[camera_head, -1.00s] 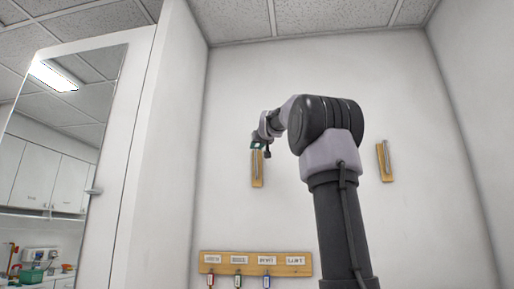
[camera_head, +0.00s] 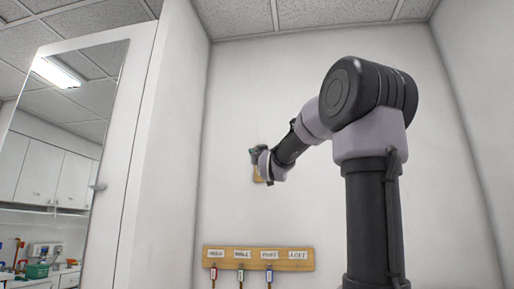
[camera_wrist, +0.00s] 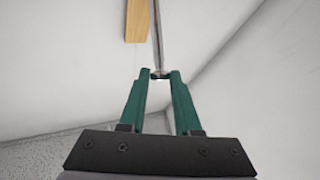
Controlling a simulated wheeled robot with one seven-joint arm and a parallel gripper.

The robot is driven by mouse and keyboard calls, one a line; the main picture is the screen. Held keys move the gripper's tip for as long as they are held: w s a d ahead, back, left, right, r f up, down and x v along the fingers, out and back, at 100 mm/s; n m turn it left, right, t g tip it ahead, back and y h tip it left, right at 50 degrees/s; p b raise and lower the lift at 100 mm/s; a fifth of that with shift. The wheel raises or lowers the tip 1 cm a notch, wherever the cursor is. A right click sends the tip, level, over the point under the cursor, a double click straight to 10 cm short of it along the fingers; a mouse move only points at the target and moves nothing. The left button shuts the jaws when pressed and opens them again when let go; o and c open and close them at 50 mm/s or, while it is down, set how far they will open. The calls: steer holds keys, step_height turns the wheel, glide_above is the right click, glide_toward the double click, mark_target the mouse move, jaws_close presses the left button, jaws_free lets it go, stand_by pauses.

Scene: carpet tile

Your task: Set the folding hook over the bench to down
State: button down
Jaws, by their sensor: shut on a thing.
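The wooden plate (camera_head: 257,174) of the folding hook is on the back wall, mostly covered by my gripper and wrist in the head view. In the wrist view the plate (camera_wrist: 137,20) is at the top. The hook's thin metal bar (camera_wrist: 157,38) runs from the top edge down to my fingertips, beside the plate in the picture. My gripper (camera_wrist: 159,75) has its green fingers shut on the end of this bar. In the head view my gripper (camera_head: 254,152) is at the plate's top; the bar is hidden there.
A wooden key rack (camera_head: 258,258) with labels and several hanging tagged keys is on the wall below. The wall above the gripper is clear.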

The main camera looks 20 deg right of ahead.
step_height(320, 180, down, 8)
steer(key=shift+s+a, duration=0.25)
steer(key=shift+s, duration=0.2)
steer(key=c, duration=1.3)
jaws_free()
steer(key=shift+w, duration=0.1)
steer(key=o, duration=0.6)
steer(key=shift+o, duration=0.2)
steer(key=shift+r, duration=0.1)
steer(key=v, duration=1.1)
steer(key=shift+a+r, duration=0.1)
